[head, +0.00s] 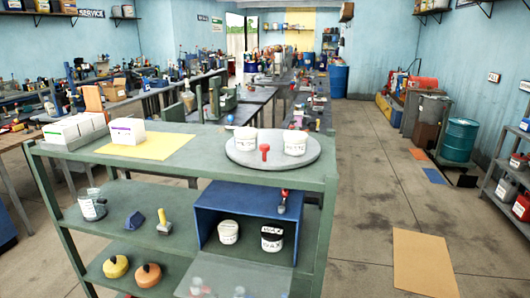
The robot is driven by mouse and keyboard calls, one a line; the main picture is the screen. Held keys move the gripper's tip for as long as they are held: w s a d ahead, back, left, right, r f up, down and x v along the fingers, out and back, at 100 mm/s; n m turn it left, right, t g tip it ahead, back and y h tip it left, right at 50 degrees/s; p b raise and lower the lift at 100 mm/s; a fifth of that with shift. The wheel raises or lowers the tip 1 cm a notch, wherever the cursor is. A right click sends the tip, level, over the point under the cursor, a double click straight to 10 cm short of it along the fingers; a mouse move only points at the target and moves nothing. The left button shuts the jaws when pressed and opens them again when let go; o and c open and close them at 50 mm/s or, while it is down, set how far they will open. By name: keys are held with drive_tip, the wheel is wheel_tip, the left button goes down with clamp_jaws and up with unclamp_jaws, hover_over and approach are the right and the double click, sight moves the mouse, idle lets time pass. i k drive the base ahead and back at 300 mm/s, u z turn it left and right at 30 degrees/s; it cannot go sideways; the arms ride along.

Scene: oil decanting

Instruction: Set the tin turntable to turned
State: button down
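The tin turntable (278,168) is a round grey disc on the right part of the green shelf unit's top. Two white tins stand on it, a left tin (245,140) and a right tin (295,143). Dark lettering shows on the right tin's front, too small to read surely. A red knob or handle (265,151) stands at the disc's front, between the tins. My gripper is not in this view.
The green shelf unit (190,174) has a yellow mat (150,148) and white boxes (127,132) at top left. Below the turntable is a blue open-fronted box (250,192) holding two containers. An orange mat (424,262) lies on clear floor at right.

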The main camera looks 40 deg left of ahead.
sight(269, 155)
drive_tip(key=z, duration=0.35)
drive_tip(key=k, duration=0.45)
drive_tip(key=u, duration=1.9)
drive_tip(key=i, duration=0.95)
drive_tip(key=u, duration=0.1)
drive_tip(key=k, duration=0.4)
